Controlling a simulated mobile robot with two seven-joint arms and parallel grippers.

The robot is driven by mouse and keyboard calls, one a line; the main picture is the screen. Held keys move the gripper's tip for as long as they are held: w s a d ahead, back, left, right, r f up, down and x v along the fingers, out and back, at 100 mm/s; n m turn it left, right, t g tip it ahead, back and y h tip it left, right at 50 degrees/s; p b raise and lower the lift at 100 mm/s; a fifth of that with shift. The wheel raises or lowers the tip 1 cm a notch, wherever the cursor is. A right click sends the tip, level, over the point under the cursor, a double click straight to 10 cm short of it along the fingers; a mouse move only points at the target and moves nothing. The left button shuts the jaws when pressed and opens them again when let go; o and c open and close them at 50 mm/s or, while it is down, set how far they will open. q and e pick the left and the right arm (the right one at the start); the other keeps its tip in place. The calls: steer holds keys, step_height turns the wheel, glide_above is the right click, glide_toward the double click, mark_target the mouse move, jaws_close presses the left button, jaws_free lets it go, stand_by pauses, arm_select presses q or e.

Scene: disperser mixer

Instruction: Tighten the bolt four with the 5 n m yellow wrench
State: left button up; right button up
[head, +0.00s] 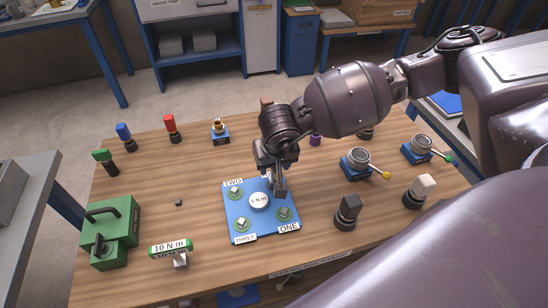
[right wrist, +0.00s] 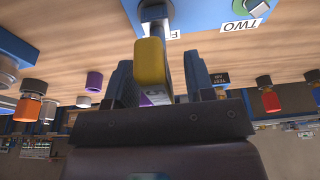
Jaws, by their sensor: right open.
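The blue plate (head: 238,228) lies on the table with corner bolts labelled TWO, ONE and THREE and a round "5 N m" disc (head: 259,201) in the middle. Its far right corner is hidden under my right gripper (head: 277,178) in the head view. In the right wrist view, a yellow wrench handle (right wrist: 150,62) stands between the spread fingers of my right gripper (right wrist: 156,75). A grey shaft runs beside it towards a bolt (right wrist: 153,10) next to a partly hidden label starting with F. I cannot tell whether the wrench touches that bolt. My left gripper is not in view.
A green case (head: 112,235) and a green "10 N m" wrench (head: 170,248) are at the left. Two lever devices on blue bases, with yellow (head: 386,175) and green tips, stand at the right. A black-and-grey post (head: 348,212) stands right of the plate. Several coloured pegs line the back.

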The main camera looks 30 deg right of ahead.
steer(key=shift+f, duration=0.15)
steer(key=shift+c, duration=0.2)
jaws_close()
steer(key=c, duration=0.6)
jaws_free()
steer(key=shift+c, duration=0.2)
jaws_close()
steer(key=m+p, duration=0.1)
steer(key=m, duration=0.2)
steer(key=shift+h, duration=0.4)
steer(key=shift+d+m+h+p, duration=0.1)
steer(key=shift+m+h+p, duration=0.2)
steer(key=shift+m, duration=1)
steer(key=shift+g, duration=0.3)
